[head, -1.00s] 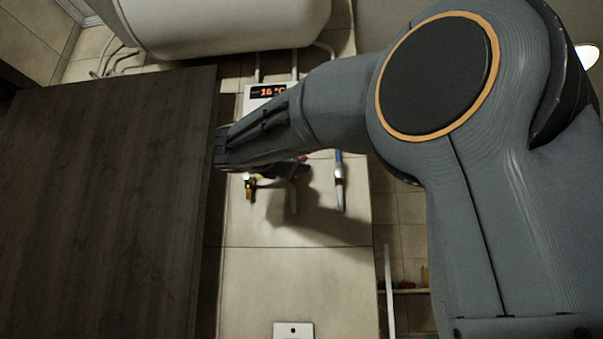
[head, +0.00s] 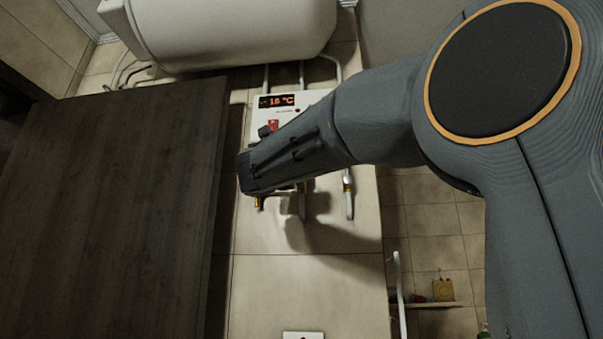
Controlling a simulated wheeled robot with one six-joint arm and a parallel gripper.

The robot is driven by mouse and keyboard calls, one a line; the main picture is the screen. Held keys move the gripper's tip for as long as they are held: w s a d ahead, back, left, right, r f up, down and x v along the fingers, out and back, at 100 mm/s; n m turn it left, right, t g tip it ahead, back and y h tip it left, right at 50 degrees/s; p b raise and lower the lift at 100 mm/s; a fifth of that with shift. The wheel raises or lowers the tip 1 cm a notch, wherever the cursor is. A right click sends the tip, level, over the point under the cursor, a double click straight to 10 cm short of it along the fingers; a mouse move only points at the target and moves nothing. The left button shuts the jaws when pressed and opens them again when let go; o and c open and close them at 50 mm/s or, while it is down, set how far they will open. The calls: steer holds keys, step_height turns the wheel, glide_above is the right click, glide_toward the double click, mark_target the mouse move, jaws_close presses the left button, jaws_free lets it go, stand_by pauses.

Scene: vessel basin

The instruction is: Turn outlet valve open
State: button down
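A white control box (head: 310,98) with a lit "16 °C" display and a red switch hangs on the tiled wall under the white tank (head: 228,34). Below it, pipe ends with brass fittings show: a left one (head: 259,202), a middle one (head: 303,203) and a right one (head: 348,188). Their valve handles are hidden behind my arm and gripper, so I cannot tell which is the outlet valve or how it is turned. My gripper (head: 246,172) is in front of the left fitting, below the box. Its fingers are seen from the side; contact is unclear.
A dark wooden panel (head: 110,210) fills the left, with its edge close to my gripper. White pipes (head: 302,74) run between tank and box. A small shelf (head: 436,305) with items is at lower right.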

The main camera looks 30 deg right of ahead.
steer(key=shift+f, duration=0.15)
steer(key=c, duration=1.8)
jaws_free()
steer(key=shift+c, duration=0.2)
steer(key=shift+a, duration=0.1)
steer(key=b+v, duration=0.2)
steer(key=v, duration=0.5)
steer(key=shift+s+a+b, duration=0.15)
steer(key=shift+s+b, duration=0.15)
steer(key=shift+b, duration=0.05)
steer(key=shift+f, duration=0.15)
